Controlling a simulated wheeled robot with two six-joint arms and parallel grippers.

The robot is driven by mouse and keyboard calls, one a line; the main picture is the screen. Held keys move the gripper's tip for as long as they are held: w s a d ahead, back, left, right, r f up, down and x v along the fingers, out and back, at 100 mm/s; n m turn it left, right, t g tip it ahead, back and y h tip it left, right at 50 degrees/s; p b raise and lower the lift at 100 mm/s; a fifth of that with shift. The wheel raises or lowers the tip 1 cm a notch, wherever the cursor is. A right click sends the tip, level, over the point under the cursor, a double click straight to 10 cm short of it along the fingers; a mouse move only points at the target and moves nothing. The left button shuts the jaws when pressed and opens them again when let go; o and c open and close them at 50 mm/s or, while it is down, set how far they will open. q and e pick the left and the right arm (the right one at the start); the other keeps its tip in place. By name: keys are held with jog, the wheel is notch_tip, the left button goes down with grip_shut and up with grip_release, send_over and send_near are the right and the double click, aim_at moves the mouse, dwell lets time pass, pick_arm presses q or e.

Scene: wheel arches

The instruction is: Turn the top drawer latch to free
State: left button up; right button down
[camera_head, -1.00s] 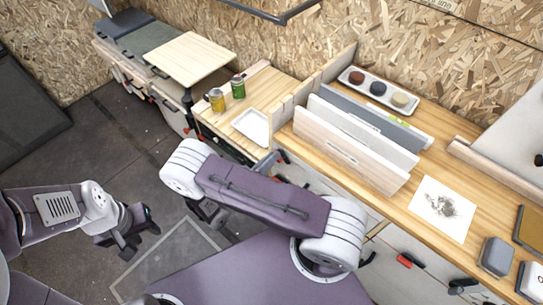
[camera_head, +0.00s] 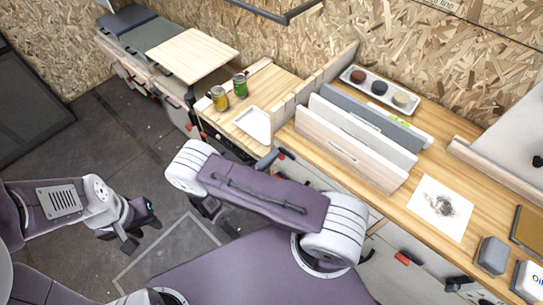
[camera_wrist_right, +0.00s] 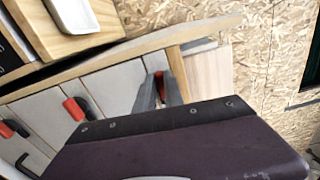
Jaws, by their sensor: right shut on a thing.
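Red-and-black latches sit along the pale drawer fronts under the bench. My right gripper (camera_wrist_right: 158,92) is shut on a red latch (camera_wrist_right: 159,80) at the drawer front in the right wrist view; the fingers cover most of it. In the head view a red latch end (camera_head: 282,154) shows beside the dark fingers, with the rest of that gripper hidden behind my right arm. I cannot tell the latch's exact angle. My left gripper (camera_head: 143,233) is open and empty above the floor at the left.
Other latches show in the right wrist view (camera_wrist_right: 75,107) and at the head view's lower right (camera_head: 405,257). The wooden bench (camera_head: 455,150) carries upright boards (camera_head: 350,160) and a dish tray (camera_head: 350,78).

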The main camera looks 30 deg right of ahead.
jog(key=shift+f+n, duration=0.1)
jog(key=shift+n, duration=0.5)
jog(key=c, duration=1.4)
grip_release()
jog(key=shift+c, duration=0.2)
jog(key=shift+a, duration=0.1)
jog(key=b+v, duration=0.1)
jog(key=v, duration=0.8)
jog(key=shift+b, duration=0.35)
